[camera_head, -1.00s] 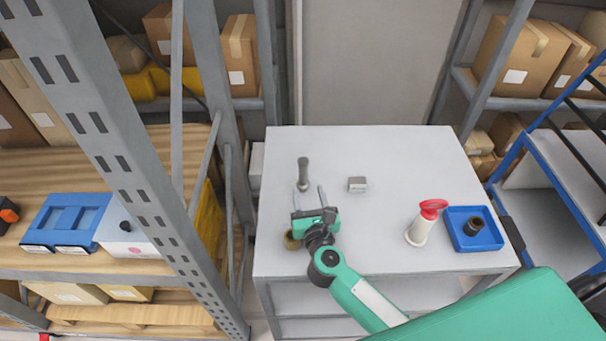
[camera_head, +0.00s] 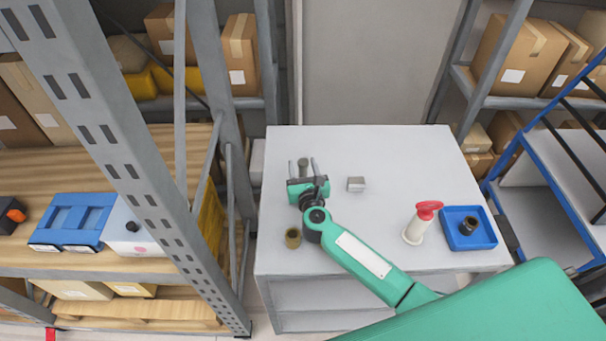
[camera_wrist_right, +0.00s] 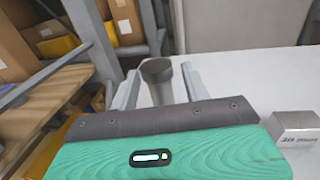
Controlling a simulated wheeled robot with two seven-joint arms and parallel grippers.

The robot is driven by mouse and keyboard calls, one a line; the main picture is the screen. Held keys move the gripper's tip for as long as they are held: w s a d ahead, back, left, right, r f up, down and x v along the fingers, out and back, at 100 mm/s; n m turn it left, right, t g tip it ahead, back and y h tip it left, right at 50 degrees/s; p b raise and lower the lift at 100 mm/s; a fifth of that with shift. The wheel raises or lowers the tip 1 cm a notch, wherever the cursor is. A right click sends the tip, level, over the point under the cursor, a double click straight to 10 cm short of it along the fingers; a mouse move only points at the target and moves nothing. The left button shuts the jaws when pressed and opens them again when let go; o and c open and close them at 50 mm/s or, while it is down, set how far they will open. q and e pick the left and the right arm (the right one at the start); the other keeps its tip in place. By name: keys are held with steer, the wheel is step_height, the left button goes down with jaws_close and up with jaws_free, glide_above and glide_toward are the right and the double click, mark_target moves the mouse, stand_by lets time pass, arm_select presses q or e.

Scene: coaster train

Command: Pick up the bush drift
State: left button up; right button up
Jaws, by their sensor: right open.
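The bush drift (camera_head: 303,163), a dark grey rod with a wider round end, stands on the grey-white table at its far left. My right gripper (camera_head: 303,168) is open, with its two fingers pointing at the far side of the table, one on each side of the drift in the picture. In the right wrist view the drift's wide round end (camera_wrist_right: 157,70) shows between the two fingers (camera_wrist_right: 160,84), with a gap on each side. Its lower part is hidden behind the gripper body. My left gripper is out of view.
A small metal block (camera_head: 356,184) lies right of the gripper. A brass bush (camera_head: 292,238) stands nearer the front left. A white bottle with a red top (camera_head: 413,228) and a blue tray (camera_head: 484,240) holding a dark ring stand at right. A shelf upright (camera_head: 150,190) rises at left.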

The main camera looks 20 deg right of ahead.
jaws_close()
steer(key=shift+r, duration=0.2)
